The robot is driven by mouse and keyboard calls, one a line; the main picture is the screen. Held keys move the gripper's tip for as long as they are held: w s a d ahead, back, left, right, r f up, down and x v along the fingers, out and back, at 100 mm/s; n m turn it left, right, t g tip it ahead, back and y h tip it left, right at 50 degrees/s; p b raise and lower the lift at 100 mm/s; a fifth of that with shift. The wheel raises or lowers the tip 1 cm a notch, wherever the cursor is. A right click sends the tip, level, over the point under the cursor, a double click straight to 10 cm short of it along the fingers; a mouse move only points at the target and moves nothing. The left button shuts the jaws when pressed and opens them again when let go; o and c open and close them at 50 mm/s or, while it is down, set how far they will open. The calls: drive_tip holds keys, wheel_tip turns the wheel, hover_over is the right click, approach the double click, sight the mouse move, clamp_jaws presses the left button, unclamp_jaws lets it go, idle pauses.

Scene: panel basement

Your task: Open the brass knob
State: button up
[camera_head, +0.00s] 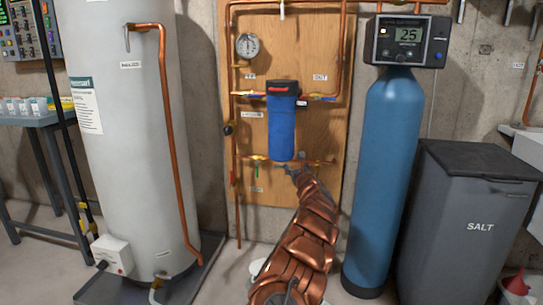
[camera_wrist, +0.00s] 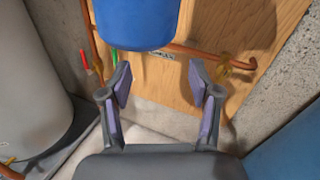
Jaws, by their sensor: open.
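A small brass-coloured knob (camera_wrist: 225,67) sits on the right part of the low copper pipe in the wrist view, just beyond and right of my right finger. It is partly hidden by that finger and too small to make out in the head view. My gripper (camera_wrist: 160,82) is open and empty, its two purple-padded fingers spread apart. In the head view my gripper (camera_head: 292,171) is in front of the wooden panel, just below the blue filter housing (camera_head: 282,128). I cannot tell whether a finger touches the knob.
The low copper pipe (camera_wrist: 190,51) runs across the wooden panel (camera_wrist: 260,45), with a red handle (camera_wrist: 84,58) and a green handle (camera_wrist: 114,57) at left. A white tank (camera_head: 125,130) stands left; a blue cylinder (camera_head: 388,170) and a salt bin (camera_head: 465,215) stand right.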

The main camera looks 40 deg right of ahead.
drive_tip(key=w+a+r+n+t+y+p, duration=0.1)
drive_tip(key=w+a+r+n+y+p, duration=0.1)
drive_tip(key=a, duration=0.8)
wheel_tip(320, 180, up, 4)
drive_tip(key=w+n+y, duration=0.1)
drive_tip(key=w, duration=0.1)
drive_tip(key=shift+w+n+t+y, duration=0.3)
drive_tip(key=shift+w+t, duration=0.1)
drive_tip(key=shift+f, duration=0.1)
